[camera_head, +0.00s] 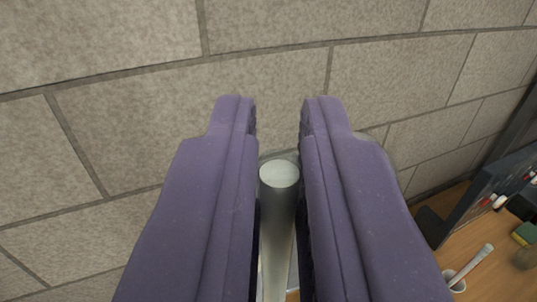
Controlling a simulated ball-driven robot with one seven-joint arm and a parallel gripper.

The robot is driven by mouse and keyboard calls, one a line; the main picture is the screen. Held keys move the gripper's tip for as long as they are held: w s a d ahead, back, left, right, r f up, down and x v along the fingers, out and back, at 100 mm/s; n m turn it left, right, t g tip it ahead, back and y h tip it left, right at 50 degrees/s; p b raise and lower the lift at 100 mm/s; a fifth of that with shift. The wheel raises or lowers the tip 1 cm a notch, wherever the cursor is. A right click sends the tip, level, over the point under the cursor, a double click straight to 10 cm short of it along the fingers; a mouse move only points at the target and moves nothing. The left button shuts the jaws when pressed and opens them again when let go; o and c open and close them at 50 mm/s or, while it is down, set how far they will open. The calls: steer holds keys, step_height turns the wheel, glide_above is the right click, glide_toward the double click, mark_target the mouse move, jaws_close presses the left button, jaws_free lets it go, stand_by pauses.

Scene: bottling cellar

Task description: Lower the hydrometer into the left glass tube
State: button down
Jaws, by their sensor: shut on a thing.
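My gripper (278,118) fills the middle of the view, with two thick purple fingers. It is shut on the hydrometer (279,215), which shows as a pale grey-green rod with a flat round top between the fingers. The rod runs down toward the bottom edge of the picture, and its lower end is out of sight. A faint curved, clear edge shows behind the rod's top; I cannot tell what it belongs to. I cannot make out the left glass tube in this view.
A stone block wall (130,130) fills the background. At the lower right is a wooden surface (458,222) with a dark box (482,200) holding small items. A small cup (456,283) with a pale stick stands there, and a yellow-green block (525,234) lies near the right edge.

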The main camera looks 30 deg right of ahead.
mark_target(279, 296)
steer(key=shift+f+b, duration=1.25)
steer(key=shift+f, duration=0.65)
stand_by(0.5)
steer(key=shift+f+b, duration=0.9)
steer(key=shift+f, duration=0.1)
stand_by(0.4)
steer(key=shift+f+b, duration=0.95)
steer(key=shift+b, duration=0.05)
steer(key=shift+f+b, duration=1.3)
steer(key=shift+f, duration=0.25)
stand_by(0.3)
